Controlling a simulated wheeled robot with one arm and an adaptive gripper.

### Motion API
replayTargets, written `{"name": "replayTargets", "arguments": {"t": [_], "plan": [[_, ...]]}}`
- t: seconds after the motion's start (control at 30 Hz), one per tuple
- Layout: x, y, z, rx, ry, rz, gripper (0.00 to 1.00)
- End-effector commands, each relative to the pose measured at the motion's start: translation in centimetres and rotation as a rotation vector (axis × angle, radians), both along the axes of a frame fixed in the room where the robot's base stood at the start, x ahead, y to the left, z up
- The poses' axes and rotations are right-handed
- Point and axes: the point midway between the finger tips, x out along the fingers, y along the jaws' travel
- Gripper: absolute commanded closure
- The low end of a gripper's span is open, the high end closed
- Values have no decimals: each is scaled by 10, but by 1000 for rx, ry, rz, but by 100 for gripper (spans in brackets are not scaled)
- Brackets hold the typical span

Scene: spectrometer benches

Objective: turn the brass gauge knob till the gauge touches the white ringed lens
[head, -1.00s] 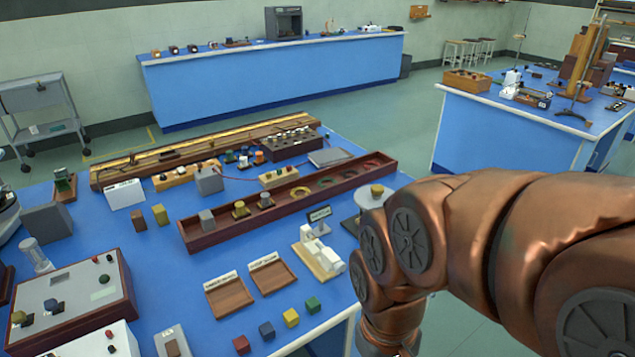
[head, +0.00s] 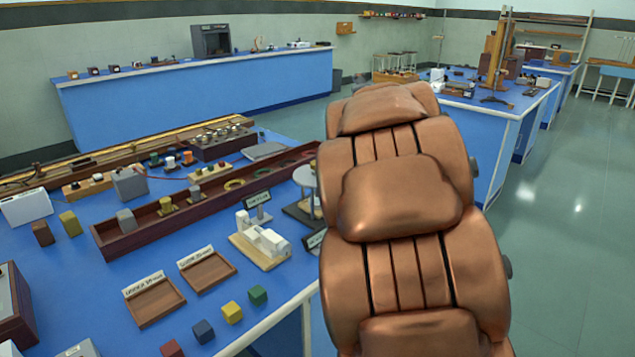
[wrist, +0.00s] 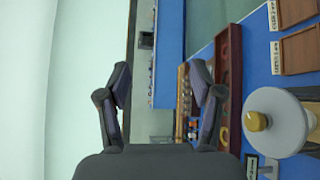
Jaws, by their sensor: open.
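I cannot pick out a brass gauge knob or a white ringed lens for certain. A pale round disc (wrist: 278,122) with a small brass-coloured knob-like piece (wrist: 255,121) on it shows at the right of the wrist view. In the head view this disc (head: 304,177) stands at the bench's right end, partly hidden by my arm. A white device on a wooden base (head: 262,246) stands left of it. Small pieces with dark, white and orange tops (head: 171,160) stand farther back. My gripper (wrist: 161,85) is open and empty, apart from everything; my arm hides it in the head view.
A long dark red tray (head: 135,238) with blocks and rings crosses the blue bench. Two wooden trays (head: 155,302) and several coloured cubes (head: 231,312) lie near the front edge. Other blue benches (head: 190,100) stand behind. Open floor (head: 560,240) lies to the right.

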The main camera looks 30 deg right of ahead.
Motion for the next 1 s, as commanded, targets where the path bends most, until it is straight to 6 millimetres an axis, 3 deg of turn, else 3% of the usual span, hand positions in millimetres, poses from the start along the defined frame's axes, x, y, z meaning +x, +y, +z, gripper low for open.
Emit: {"name": "replayTargets", "arguments": {"t": [0.1, 0.27, 0.43, 0.57, 0.73, 0.83, 1.0], "plan": [[24, -16, -6, -254, 16, 113, 34], [50, -17, -19, -591, 43, 292, 34], [61, -6, -60, -919, 62, 503, 34], [55, 4, -106, -1136, 52, 670, 34], [34, 18, -161, -1338, 3, 856, 34], [21, 25, -181, -1409, -27, 928, 34], [12, 32, -196, -1463, -57, 987, 34]]}}
